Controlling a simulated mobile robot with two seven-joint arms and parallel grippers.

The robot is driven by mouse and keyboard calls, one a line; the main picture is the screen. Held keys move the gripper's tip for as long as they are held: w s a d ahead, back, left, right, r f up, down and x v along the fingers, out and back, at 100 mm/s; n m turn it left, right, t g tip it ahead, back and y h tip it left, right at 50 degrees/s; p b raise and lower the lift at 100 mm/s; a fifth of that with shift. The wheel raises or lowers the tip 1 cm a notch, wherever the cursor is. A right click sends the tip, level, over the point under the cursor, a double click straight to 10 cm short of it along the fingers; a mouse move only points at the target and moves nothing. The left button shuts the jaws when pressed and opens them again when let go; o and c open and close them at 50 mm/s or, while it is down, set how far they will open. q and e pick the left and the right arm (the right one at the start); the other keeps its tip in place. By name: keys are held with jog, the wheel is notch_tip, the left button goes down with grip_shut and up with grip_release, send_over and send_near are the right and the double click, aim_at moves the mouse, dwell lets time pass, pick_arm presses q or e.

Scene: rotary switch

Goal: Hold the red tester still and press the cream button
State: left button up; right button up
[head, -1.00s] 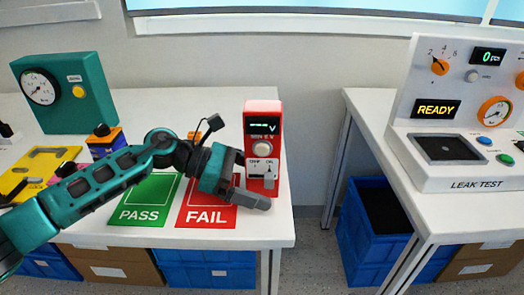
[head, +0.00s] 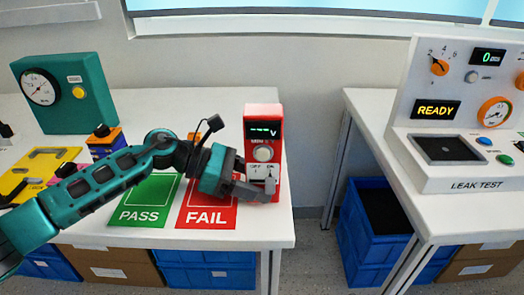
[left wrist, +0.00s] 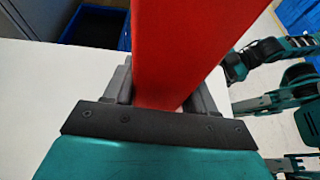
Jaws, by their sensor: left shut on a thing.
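The red tester (head: 277,124) stands at the right end of the left table. Its front has a dark display (head: 262,131) with green marks and a V, and a round cream part (head: 263,154) below it. I cannot tell whether this round part is the cream button or a knob. My left gripper (head: 262,190) is shut on the lower part of the tester, below the cream part, and its fingers hide some of the lower front. In the left wrist view, the tester's red body (left wrist: 175,50) sits between the fingers. My right gripper is not identifiable.
Green PASS (head: 143,212) and red FAIL (head: 207,218) mats lie left of the tester. A teal gauge box (head: 85,105) stands further left. A gap separates this table from the table with the leak test panel (head: 455,184). Blue crates (head: 360,250) stand below.

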grip_shut()
dwell(0.7)
dwell(0.8)
